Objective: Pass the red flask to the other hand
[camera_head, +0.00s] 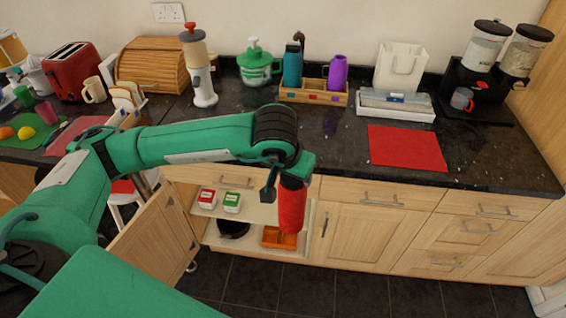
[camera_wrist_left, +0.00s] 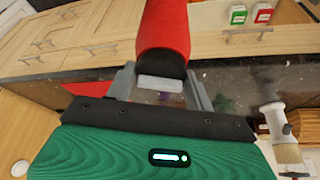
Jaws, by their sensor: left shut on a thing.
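The red flask (camera_head: 291,207) hangs upright below my left gripper (camera_head: 285,176) in the head view, in front of the counter and its cabinets. My left gripper is shut on it near its dark top end. In the left wrist view the flask (camera_wrist_left: 163,30) sits between the two grey fingers of the gripper (camera_wrist_left: 160,88), with a black band and a pale grey end towards the palm. My right gripper is in neither view.
The dark counter (camera_head: 350,170) runs behind my left arm. A wooden rack (camera_head: 312,95) on it holds a teal and a purple flask. A red mat (camera_head: 407,148) lies bare to the right. A cabinet door (camera_head: 150,238) stands open below, showing shelves with an orange tray (camera_head: 279,238).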

